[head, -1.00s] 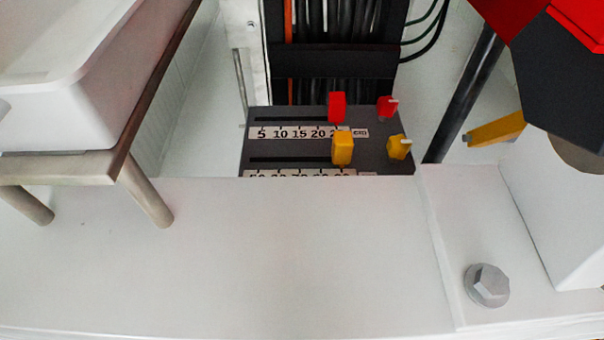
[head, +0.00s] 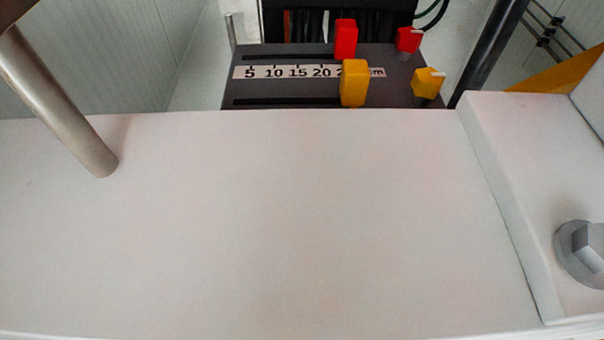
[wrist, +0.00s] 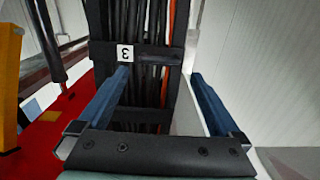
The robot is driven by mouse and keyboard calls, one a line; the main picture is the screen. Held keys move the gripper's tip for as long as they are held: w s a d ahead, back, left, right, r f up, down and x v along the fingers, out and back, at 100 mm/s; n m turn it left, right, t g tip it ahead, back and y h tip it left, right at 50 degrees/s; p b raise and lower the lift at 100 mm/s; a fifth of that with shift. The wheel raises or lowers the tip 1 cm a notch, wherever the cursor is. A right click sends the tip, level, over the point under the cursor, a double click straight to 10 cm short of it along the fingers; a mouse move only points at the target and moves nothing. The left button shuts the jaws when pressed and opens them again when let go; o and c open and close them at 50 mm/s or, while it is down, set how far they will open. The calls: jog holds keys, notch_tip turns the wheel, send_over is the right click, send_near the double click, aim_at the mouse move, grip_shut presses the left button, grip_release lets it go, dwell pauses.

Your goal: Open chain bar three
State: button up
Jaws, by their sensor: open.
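A black chain bar (wrist: 155,56) crosses a bundle of dark cables in the wrist view. It carries a white label with a 3 (wrist: 125,53), shown upside down. My gripper (wrist: 160,75) is open and empty, with two blue fingers spread on either side. In that view the fingertips lie just below and outside the bar, with the bar's middle between them. I cannot tell how far away it is or whether they touch. My gripper is not in the head view. There, a dark strip crosses the cables at the top edge, with no label visible.
A dark slider panel (head: 290,75) with red (head: 346,40) and yellow (head: 354,84) knobs stands behind a wide white ledge (head: 260,220). A metal leg (head: 60,100) is at left. A grey bolt (head: 585,248) sits at right. A red surface (wrist: 55,135) shows in the wrist view.

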jog(key=w, duration=0.8)
jog(key=shift+w, duration=0.1)
grip_shut()
dwell(0.4)
